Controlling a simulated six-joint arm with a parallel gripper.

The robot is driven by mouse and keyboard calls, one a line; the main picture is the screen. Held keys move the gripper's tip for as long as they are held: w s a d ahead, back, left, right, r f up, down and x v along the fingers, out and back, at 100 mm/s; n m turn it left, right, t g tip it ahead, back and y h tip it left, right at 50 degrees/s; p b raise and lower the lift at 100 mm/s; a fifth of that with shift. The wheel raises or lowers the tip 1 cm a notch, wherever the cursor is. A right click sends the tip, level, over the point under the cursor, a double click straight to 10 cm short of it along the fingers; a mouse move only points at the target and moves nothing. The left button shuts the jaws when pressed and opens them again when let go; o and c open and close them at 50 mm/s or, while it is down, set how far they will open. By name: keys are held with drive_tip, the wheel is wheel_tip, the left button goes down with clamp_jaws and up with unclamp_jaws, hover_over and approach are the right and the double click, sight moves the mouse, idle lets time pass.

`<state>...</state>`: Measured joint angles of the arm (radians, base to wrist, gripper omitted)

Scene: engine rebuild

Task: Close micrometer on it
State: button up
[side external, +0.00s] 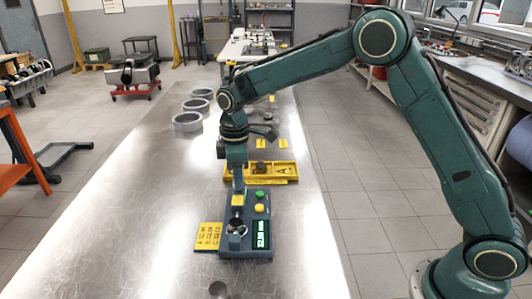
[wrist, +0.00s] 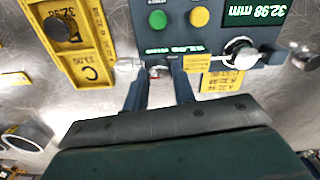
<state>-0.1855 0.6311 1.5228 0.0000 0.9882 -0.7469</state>
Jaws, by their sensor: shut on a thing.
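The micrometer is a dark blue-grey bench unit (side external: 258,240) with a green button and a yellow button. It also shows in the wrist view (wrist: 222,22), and its display reads 32.98 mm. A shiny round metal piece (wrist: 240,52) sits at the unit's measuring side. My gripper (side external: 238,186) points down at the unit's far-left end. In the wrist view the fingertips (wrist: 158,74) are close together at the unit's edge, shut on a small part there. That part is mostly hidden between the fingers, so I cannot tell its exact shape.
A yellow card (side external: 208,236) with printed sizes lies left of the unit. Behind is a yellow tray (side external: 284,172) holding a dark round piece (wrist: 61,26). Several metal rings (side external: 188,122) stand farther back left. A small cylinder (side external: 218,289) is near the front.

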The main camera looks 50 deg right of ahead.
drive_tip(key=shift+r, duration=0.1)
drive_tip(key=o, duration=1)
wheel_tip(320, 180, up, 14)
idle(0.5)
